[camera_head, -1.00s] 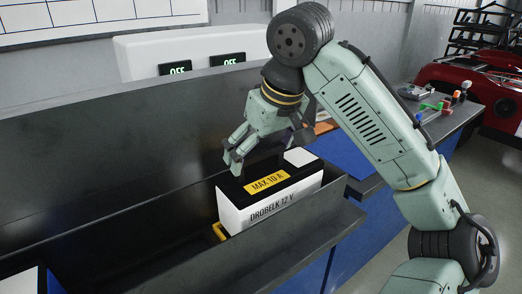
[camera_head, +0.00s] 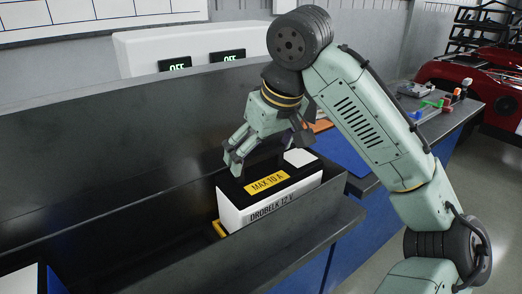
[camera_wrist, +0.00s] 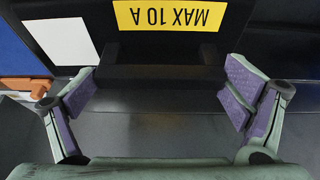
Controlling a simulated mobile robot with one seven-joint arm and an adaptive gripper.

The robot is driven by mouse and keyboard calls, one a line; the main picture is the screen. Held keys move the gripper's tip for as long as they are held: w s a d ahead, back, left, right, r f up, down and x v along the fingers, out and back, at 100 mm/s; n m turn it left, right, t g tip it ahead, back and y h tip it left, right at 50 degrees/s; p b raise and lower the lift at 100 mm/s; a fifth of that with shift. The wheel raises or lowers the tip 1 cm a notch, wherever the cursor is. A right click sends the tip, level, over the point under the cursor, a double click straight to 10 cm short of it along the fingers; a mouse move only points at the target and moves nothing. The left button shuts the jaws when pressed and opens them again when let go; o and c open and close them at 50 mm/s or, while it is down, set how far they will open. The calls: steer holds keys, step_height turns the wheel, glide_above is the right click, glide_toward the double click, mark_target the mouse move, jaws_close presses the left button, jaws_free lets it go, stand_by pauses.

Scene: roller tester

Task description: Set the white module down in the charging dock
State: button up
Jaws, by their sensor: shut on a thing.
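The white module (camera_head: 268,207) is a box with a black top, a yellow "MAX 10 A" label and "DROBELK 12 V" on its front. It is upright in the right end of a long dark trough (camera_head: 190,262), and the trough's front wall hides its lower part. I cannot tell whether its underside touches the floor. My gripper (camera_head: 238,160) is above the module, shut on its black handle (camera_wrist: 160,75). In the wrist view, the purple-padded fingers (camera_wrist: 165,95) are at the two ends of the handle. No charging dock can be made out for certain.
A yellow piece (camera_head: 219,229) shows beside the module's lower left corner. Behind the trough's back wall stands a white unit (camera_head: 145,50) with two "OFF" displays. Another white and blue box (camera_head: 30,280) is at the lower left. The trough's middle is clear.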

steer(key=shift+f+b, duration=0.5)
steer(key=shift+f, duration=0.25)
steer(key=o, duration=1.6)
steer(key=shift+s, duration=0.1)
